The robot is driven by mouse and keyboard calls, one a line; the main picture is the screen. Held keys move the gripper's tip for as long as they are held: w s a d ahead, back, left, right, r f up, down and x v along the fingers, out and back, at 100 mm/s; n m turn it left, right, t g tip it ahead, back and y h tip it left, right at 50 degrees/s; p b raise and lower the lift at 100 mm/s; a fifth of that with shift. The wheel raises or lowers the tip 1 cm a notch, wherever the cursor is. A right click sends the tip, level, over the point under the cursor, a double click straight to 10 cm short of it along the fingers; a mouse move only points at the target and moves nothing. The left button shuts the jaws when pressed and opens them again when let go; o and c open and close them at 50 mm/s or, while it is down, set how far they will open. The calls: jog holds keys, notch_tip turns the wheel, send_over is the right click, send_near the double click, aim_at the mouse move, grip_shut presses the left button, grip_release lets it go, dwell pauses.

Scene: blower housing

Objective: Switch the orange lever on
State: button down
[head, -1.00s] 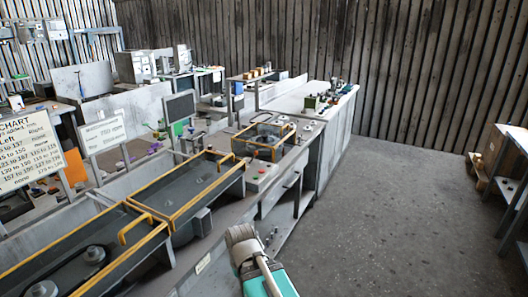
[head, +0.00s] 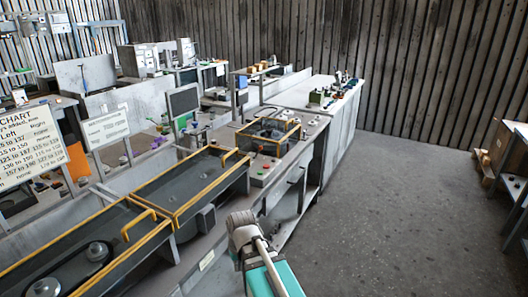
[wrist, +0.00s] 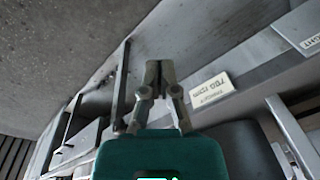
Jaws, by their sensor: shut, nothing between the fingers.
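I cannot make out an orange lever for certain in either view. Yellow-orange guard frames with handles (head: 138,224) run along the bench in the head view, and a smaller yellow-orange frame (head: 268,131) stands farther along. My gripper (wrist: 159,72) is shut and empty in the wrist view. It is in front of the grey side of the bench, apart from any lever. In the head view my arm shows at the bottom middle, and the fingertips cannot be made out there.
A small white label (wrist: 210,92) with upside-down text is beside my gripper. A button panel (head: 265,170) sits on the bench by the smaller frame. Chart signs (head: 28,148) stand at the left. The concrete floor (head: 400,220) on the right is clear, with a shelf at the far right edge.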

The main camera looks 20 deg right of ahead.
aim_at(258, 152)
jog(key=w+d+r+m+t+y, duration=0.1)
jog(key=w+d+m+t, duration=0.1)
jog(key=w, duration=0.7)
jog(key=w+d+r+m+t+y+b, duration=0.1)
jog(key=w+d+r+m+t, duration=0.1)
jog(key=w+d, duration=0.3)
jog(key=w+d+r+m+t+y, duration=0.1)
jog(key=w+d+m+t+y, duration=0.1)
jog(key=w, duration=1.1)
jog(key=shift+w+d+r+t+b, duration=0.1)
jog(key=shift+d+r+t+b, duration=0.1)
jog(key=shift+d+t, duration=0.3)
jog(key=shift+w+d+r+t+b, duration=0.1)
jog(key=shift+d+r+t+b, duration=0.15)
jog(key=shift+t, duration=0.35)
jog(key=w+d+r+m+t+h, duration=0.1)
jog(key=w+d+r+m+t, duration=0.1)
jog(key=d, duration=0.5)
jog(key=w+d+r+m+t+h, duration=0.1)
jog(key=w+d+r+m+t, duration=0.1)
jog(key=w+d+m, duration=0.2)
jog(key=w+d+r+m+t+h, duration=0.1)
jog(key=w+d+r+m+t, duration=0.1)
jog(key=w+d, duration=0.4)
jog(key=d+r+m+b, duration=0.1)
jog(key=d, duration=0.4)
jog(key=shift+w+t+h, duration=0.3)
jog(key=shift+w+t, duration=0.1)
jog(key=shift+w+a, duration=0.1)
jog(key=shift+w, duration=0.05)
